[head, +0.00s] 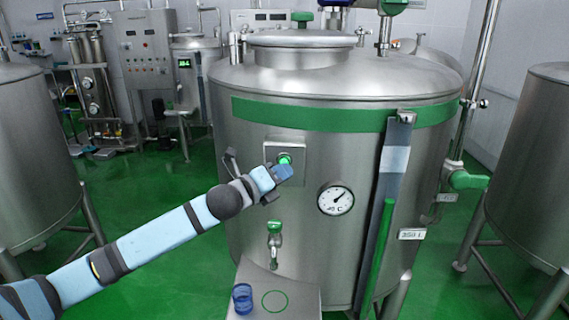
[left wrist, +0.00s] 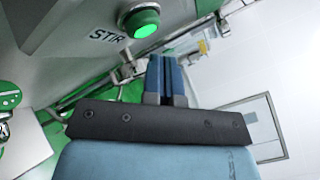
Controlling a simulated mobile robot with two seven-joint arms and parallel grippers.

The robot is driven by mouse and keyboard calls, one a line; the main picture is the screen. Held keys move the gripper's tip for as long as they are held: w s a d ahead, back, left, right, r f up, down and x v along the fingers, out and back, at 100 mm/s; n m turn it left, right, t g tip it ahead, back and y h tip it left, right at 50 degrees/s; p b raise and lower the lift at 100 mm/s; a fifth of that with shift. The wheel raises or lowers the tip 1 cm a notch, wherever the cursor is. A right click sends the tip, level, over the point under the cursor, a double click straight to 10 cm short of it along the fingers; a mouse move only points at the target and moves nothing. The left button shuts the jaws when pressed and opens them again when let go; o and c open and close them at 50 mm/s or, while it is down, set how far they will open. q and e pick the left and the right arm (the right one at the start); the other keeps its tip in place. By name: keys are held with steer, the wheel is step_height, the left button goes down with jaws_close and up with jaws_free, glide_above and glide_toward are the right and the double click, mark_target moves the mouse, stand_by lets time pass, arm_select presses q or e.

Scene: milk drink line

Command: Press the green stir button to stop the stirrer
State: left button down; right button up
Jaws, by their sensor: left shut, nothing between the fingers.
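The green stir button (head: 285,159) sits on a small metal plate (head: 271,149) on the front of the large steel tank (head: 335,180). In the left wrist view the button (left wrist: 142,21) glows green beside the label "STIR" (left wrist: 107,36). My left gripper (head: 284,173) is shut and empty, its blue fingers just below the button in the head view. In the left wrist view the shut fingertips (left wrist: 166,58) are below and right of the button, with a visible gap in the picture. My right gripper is in neither view.
A dial gauge (head: 335,199) is on the tank right of the button. A tap with a green handle (head: 274,227) is below, over a stand (head: 300,300) with a blue cup (head: 242,298). Other tanks (head: 40,150) stand left and right.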

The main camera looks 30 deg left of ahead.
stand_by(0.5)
arm_select(q)
steer(key=shift+w+a, duration=0.25)
steer(key=shift+w, duration=0.15)
steer(key=shift+w+a+p, duration=0.25)
steer(key=shift+w+p, duration=0.1)
steer(key=shift+w, duration=0.05)
stand_by(0.6)
steer(key=shift+s+d, duration=0.1)
steer(key=shift+s, duration=0.05)
steer(key=shift+s+d, duration=0.4)
steer(key=shift+s, duration=0.3)
steer(key=s+d, duration=0.3)
steer(key=s, duration=0.2)
stand_by(0.4)
stand_by(0.4)
